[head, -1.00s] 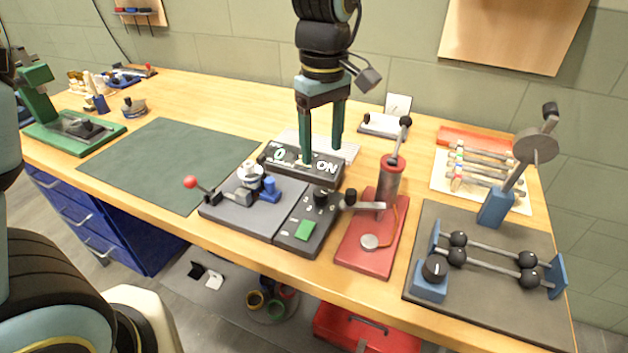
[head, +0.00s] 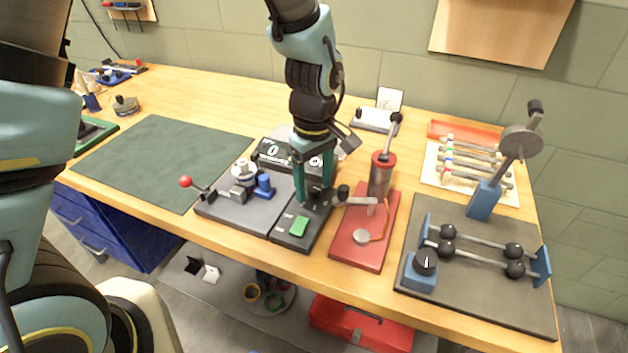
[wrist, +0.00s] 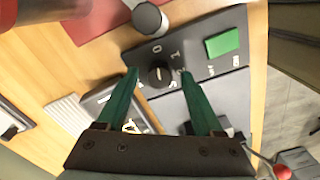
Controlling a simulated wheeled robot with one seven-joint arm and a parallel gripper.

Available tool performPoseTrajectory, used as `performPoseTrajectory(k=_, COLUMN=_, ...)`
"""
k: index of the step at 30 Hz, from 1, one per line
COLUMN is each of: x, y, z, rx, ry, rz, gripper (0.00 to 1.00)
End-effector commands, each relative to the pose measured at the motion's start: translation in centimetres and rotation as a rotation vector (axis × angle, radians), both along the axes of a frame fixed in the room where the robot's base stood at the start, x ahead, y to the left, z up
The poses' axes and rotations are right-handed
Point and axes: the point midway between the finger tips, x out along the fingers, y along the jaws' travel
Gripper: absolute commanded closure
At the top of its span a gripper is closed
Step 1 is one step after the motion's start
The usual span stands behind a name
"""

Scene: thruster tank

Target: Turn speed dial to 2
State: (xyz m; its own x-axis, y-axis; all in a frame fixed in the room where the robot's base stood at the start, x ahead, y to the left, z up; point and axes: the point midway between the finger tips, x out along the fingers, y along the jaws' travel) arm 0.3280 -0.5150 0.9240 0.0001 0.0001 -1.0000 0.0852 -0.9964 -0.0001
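The speed dial (wrist: 160,73) is a round black knob on a dark control panel (wrist: 205,68), with white numerals around it. I can read 0 and 1; the other marks are partly covered by a finger. A white mark shows on the knob, but its exact heading is hard to tell. My gripper (wrist: 159,75) is open, its two green fingers on either side of the dial; contact is not clear. In the head view my gripper (head: 312,205) is down at the panel and hides the dial. A green button (head: 299,226) sits on the panel's near end.
A black lever knob (wrist: 148,18) stands close beside the dial, by the red pump base (head: 362,240). A display box (head: 270,152) showing 0 lies behind. A red-tipped lever (head: 186,181) is to the left. The green mat (head: 160,160) is clear.

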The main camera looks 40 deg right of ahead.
Motion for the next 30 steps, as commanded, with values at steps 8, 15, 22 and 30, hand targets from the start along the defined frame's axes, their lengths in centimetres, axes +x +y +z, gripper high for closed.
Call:
performPoseTrajectory(k=8, x=0.01, y=-0.01, z=0.03, rx=0.0, ry=0.0, rz=0.0, gripper=0.64)
performPoseTrajectory(k=15, x=0.01, y=0.0, z=0.03, rx=0.0, ry=0.0, rz=0.0, gripper=0.91)
performPoseTrajectory(k=22, x=0.01, y=0.0, z=0.04, rx=0.0, ry=0.0, rz=0.0, gripper=1.0)
performPoseTrajectory(k=30, x=0.02, y=0.01, z=0.03, rx=0.0, ry=0.0, rz=-0.027, gripper=1.0)
